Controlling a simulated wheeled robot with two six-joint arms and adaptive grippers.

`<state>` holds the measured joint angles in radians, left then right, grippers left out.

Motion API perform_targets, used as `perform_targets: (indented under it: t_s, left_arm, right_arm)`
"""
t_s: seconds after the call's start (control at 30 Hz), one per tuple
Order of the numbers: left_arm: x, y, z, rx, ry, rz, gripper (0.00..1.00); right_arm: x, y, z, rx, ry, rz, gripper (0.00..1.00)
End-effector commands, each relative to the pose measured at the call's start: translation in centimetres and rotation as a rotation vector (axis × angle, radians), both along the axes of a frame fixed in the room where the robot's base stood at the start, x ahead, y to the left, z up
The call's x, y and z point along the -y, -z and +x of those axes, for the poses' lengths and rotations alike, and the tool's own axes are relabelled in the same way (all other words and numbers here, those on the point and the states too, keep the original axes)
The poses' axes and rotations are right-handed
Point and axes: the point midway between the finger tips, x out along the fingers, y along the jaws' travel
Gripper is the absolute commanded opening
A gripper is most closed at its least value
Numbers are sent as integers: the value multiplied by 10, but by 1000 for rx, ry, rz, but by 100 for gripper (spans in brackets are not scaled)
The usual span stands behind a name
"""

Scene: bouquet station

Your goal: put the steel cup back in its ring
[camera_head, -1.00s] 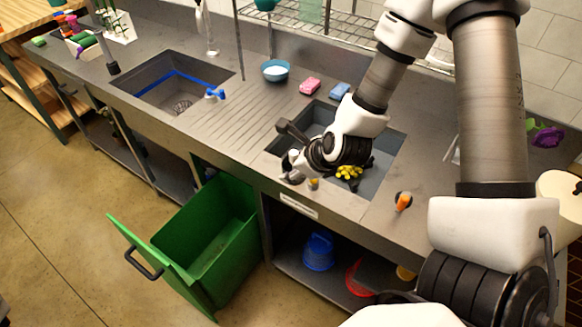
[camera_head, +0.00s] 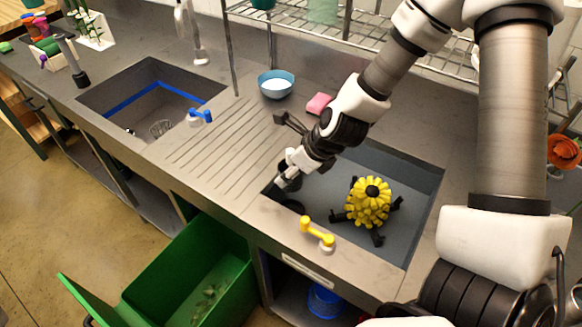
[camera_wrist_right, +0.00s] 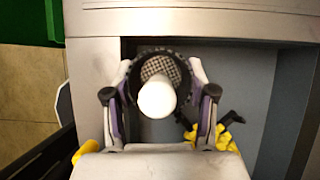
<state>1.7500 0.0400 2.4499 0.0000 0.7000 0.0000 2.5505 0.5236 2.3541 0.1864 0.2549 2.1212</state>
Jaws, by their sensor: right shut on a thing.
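My right gripper (camera_head: 286,180) is over the left front corner of the right sink (camera_head: 425,178). In the right wrist view the gripper (camera_wrist_right: 159,98) is shut on a round thing with a dark rim and meshed inside, which I take to be the steel cup (camera_wrist_right: 160,68). A white rounded knob stands in its middle. In the head view the cup is mostly hidden by the fingers. A dark round ring (camera_head: 293,206) shows just below the gripper in the sink corner. I cannot tell whether cup and ring touch. My left gripper is not in view.
A yellow knobbly thing with black legs (camera_head: 368,203) stands in the sink, right of the gripper. A yellow tap handle (camera_head: 317,234) is on the front edge. A blue bowl (camera_head: 275,84) and pink sponge (camera_head: 319,103) lie behind. An open green bin (camera_head: 240,285) is below.

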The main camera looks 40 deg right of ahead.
Motion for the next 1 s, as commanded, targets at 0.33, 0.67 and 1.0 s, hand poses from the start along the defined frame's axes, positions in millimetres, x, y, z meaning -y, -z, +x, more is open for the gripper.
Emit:
perform_targets:
  t_s: [0.33,0.67,1.0]
  left_arm:
    - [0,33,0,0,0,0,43]
    - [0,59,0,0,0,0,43]
    - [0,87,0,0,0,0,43]
  right_arm:
    - [0,38,0,-1,0,0,20]
    - [0,70,0,0,0,0,20]
    - [0,98,0,1,0,0,20]
